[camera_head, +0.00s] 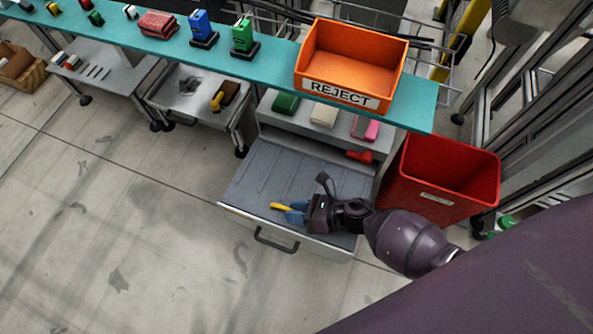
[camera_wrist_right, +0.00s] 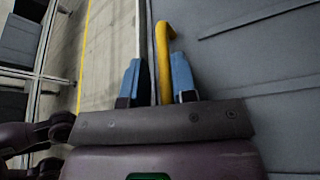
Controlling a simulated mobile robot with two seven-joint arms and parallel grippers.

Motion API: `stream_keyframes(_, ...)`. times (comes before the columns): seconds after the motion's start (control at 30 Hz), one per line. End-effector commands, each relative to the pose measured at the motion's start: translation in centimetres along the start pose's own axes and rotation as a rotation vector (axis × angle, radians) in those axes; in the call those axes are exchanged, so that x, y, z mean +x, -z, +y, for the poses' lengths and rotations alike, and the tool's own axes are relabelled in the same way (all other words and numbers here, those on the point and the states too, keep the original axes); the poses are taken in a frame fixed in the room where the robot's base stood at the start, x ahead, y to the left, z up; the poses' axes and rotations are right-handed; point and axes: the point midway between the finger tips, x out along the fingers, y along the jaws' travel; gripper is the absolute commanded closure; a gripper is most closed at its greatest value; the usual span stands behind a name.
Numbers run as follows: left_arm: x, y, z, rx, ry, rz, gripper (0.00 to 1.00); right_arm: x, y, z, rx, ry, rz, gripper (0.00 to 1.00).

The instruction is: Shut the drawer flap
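The drawer (camera_head: 262,180) is a grey tray pulled out from under the teal-topped bench. Its pale front panel (camera_head: 234,214) carries a dark bar handle (camera_head: 272,243). My right gripper (camera_head: 293,214) is over the drawer's front part, just inside the front edge, with blue fingers. In the right wrist view its fingers (camera_wrist_right: 157,82) are spread apart, one on each side of the drawer's front edge in the picture. A yellow bent-ended item (camera_wrist_right: 164,62) shows between them, close to the right finger; I cannot tell whether it touches. My left gripper is not in view.
A red bin (camera_head: 450,180) stands right of the drawer, close to my right arm. An orange REJECT box (camera_head: 350,65) sits on the teal bench (camera_head: 270,70) above. A red item (camera_head: 359,156) lies at the drawer's back right. The floor before the drawer is clear.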

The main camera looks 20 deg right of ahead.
Motion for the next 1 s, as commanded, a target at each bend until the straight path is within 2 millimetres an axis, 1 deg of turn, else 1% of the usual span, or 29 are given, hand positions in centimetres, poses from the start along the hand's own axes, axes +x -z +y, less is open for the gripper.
stream_keyframes(0.03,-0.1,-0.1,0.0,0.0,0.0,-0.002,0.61,0.0,0.0,-0.1,-0.001,0.001,0.0,0.67)
stream_keyframes(0.07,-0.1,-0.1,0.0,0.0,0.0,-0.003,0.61,0.0,0.0,-0.1,-0.002,0.002,0.0,0.62)
stream_keyframes(0.33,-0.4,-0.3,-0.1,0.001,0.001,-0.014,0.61,-0.1,-0.2,-0.2,-0.006,0.004,-0.001,0.62)
stream_keyframes(0.47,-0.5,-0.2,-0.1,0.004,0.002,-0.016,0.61,-0.8,-0.3,-0.3,-0.006,0.005,-0.001,0.62)
stream_keyframes(0.57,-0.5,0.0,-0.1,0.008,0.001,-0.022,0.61,-2.1,-0.4,-0.3,-0.008,0.006,-0.002,0.62)
stream_keyframes(0.8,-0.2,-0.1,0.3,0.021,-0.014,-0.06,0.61,-6.5,-0.5,-0.2,-0.01,0.006,-0.002,0.62)
stream_keyframes(1.0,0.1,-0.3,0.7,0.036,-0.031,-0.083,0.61,-9.4,-0.3,-0.2,-0.006,0.005,-0.002,0.62)
